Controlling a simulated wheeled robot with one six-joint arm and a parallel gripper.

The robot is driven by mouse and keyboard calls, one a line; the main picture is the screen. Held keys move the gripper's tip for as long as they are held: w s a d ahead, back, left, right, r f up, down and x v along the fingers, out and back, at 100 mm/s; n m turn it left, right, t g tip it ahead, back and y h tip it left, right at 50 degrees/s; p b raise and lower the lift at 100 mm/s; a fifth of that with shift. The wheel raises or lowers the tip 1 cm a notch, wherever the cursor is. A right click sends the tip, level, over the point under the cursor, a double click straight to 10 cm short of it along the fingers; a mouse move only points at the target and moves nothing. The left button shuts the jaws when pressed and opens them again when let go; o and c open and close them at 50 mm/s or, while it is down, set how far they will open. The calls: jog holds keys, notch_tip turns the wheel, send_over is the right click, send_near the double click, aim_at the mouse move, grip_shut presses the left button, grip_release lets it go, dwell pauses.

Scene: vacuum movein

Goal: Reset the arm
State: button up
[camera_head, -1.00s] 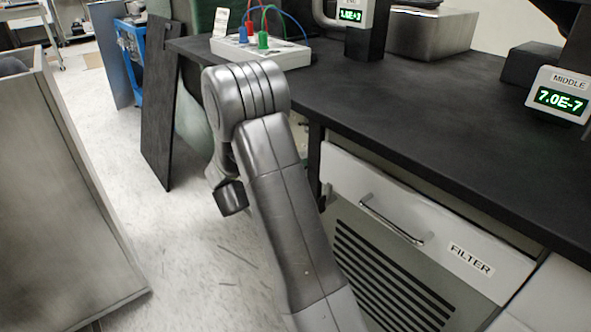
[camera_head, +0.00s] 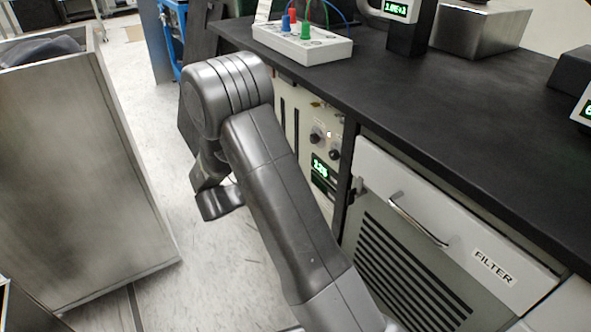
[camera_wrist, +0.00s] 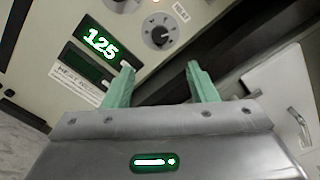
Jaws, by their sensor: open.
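My arm rises from the bottom of the head view and bends at a grey elbow in front of the bench. My gripper shows in the wrist view (camera_wrist: 160,85), with two green fingers spread apart and nothing between them. The gripper's fingertips are not visible in the head view; only dark wrist parts show left of the arm.
A black bench top (camera_head: 450,110) runs along the right, above a FILTER drawer (camera_head: 430,215) and a vent. A white box with coloured plugs (camera_head: 302,42) stands on the bench. A metal bin (camera_head: 80,180) stands at left. Pale floor (camera_head: 215,270) is open between.

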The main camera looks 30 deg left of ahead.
aim_at(332, 157)
dwell(0.3)
jog(key=b+x, duration=0.3)
jog(key=x, duration=1)
jog(key=shift+w+d, duration=0.25)
jog(key=shift+w, duration=0.05)
